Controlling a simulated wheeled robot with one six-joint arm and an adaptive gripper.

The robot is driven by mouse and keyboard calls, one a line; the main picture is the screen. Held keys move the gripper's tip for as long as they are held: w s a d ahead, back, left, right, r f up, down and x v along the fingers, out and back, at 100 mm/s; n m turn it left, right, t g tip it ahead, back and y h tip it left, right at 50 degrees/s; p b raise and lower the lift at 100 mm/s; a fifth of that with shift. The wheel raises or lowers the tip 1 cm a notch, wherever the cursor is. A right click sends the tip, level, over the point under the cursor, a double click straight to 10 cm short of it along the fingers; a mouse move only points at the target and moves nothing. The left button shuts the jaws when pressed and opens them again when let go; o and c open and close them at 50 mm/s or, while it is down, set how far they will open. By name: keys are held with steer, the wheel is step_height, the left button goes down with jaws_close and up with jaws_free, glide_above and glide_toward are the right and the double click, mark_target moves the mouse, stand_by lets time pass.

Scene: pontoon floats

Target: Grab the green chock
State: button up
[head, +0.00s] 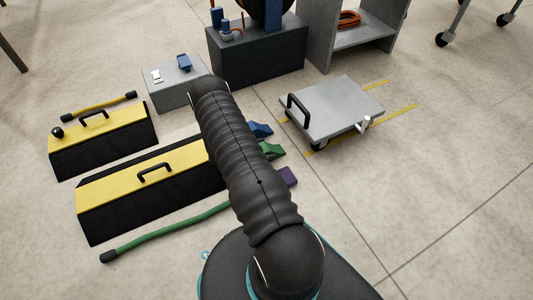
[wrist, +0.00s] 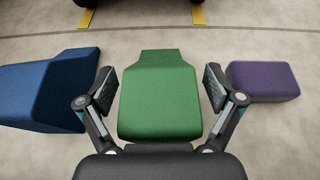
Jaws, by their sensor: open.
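The green chock (wrist: 160,95) lies on the floor in the middle of the wrist view. It has a broad near block and a narrower sloped far end. My gripper (wrist: 160,88) is open, with one finger on each side of the chock and a visible gap on both sides. I cannot tell how far the fingertips are above the floor. In the head view the green chock (head: 272,149) shows just right of my arm, which hides part of it and my gripper.
A blue chock (wrist: 45,90) lies close on the left and a purple block (wrist: 263,81) on the right. A yellow-topped black box (head: 140,190), a green hose (head: 165,232) and a grey cart (head: 335,105) are nearby. Open floor lies to the right.

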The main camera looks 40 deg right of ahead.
steer(key=c, duration=1.4)
